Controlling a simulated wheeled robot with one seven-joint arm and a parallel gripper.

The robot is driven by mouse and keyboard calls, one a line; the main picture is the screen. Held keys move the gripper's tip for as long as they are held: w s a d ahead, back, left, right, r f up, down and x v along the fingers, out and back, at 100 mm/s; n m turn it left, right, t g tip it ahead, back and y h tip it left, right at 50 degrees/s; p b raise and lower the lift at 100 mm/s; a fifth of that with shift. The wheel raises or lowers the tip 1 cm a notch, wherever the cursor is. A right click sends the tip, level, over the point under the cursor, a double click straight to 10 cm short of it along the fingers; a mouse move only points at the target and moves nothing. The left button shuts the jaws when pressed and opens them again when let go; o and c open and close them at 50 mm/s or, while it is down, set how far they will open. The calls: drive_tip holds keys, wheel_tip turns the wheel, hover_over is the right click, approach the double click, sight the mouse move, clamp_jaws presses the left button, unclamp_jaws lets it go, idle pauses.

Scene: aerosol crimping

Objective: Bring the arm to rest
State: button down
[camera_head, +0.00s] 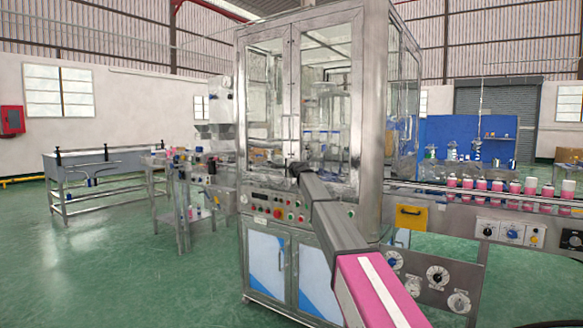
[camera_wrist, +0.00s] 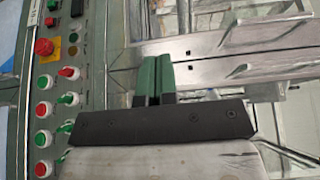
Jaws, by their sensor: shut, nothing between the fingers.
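My gripper (camera_wrist: 154,80) shows in the wrist view as two green-tipped fingers pressed together, shut and empty. Behind the fingers are the steel frame and door of the crimping machine (camera_wrist: 220,42). In the head view my arm reaches from the lower right up to the front of the machine (camera_head: 297,20). The arm's far end is in front of the cabinet, just above the control panel (camera_head: 265,205). The fingers cannot be made out in the head view. Whether they touch the machine cannot be told.
Red and green buttons (camera_wrist: 42,138) and a red knob (camera_wrist: 44,47) line the panel beside my gripper. A conveyor with pink cans (camera_head: 482,184) runs right. A steel table (camera_head: 100,165) stands at left. Green floor (camera_head: 110,260) is free at front left.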

drive_tip(key=s+d+f+n+g+h, duration=0.1)
drive_tip(key=s+d+f+n+g, duration=0.25)
drive_tip(key=s+f, duration=0.75)
drive_tip(key=s+d+f+n+g+h, duration=0.15)
drive_tip(key=s+d+f, duration=0.5)
drive_tip(key=f, duration=0.75)
drive_tip(key=s+d+f+n+g+h, duration=0.1)
drive_tip(key=s+d+f+n+g, duration=0.2)
drive_tip(key=s+f, duration=0.9)
drive_tip(key=s+d+f+n+g+h, duration=0.1)
drive_tip(key=s+d+f, duration=0.3)
drive_tip(key=s, duration=0.7)
drive_tip(key=s+d+f+n+g+h, duration=0.1)
drive_tip(key=s+d+f+g+h, duration=0.1)
drive_tip(key=s+d+f+g, duration=0.2)
drive_tip(key=s+d+f+n+g+h, duration=0.2)
drive_tip(key=s+d+f, duration=0.4)
drive_tip(key=s, duration=1.2)
wheel_tip(320, 180, down, 2)
drive_tip(key=shift+f+g, duration=0.2)
drive_tip(key=shift+g, duration=0.1)
